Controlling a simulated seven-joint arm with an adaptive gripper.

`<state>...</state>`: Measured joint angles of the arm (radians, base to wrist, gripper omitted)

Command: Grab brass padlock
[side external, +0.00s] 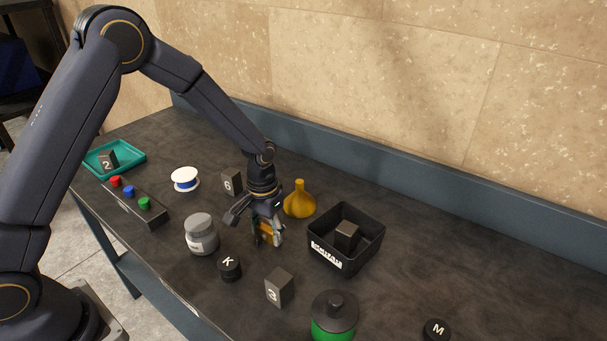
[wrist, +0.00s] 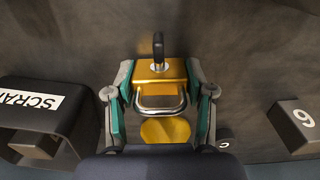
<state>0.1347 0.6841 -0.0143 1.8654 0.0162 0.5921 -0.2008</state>
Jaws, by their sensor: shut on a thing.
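The brass padlock (wrist: 160,72) has a gold body and a silver shackle. In the wrist view it sits between the two fingers of my gripper (wrist: 159,92), which are shut on its sides. A dark key-like piece (wrist: 158,48) stands out from its body. In the side view the padlock (side external: 268,234) shows as a small gold block partly hidden by my gripper (side external: 266,232). It is at or just above the bench top; I cannot tell whether it touches.
A black scrap bin (side external: 373,232) holding a dark block stands to the right. A yellow flask-shaped object (side external: 300,200) is close behind my gripper. A grey jar (side external: 201,234), a black K knob (side external: 229,268) and a block marked 3 (side external: 279,287) stand nearby.

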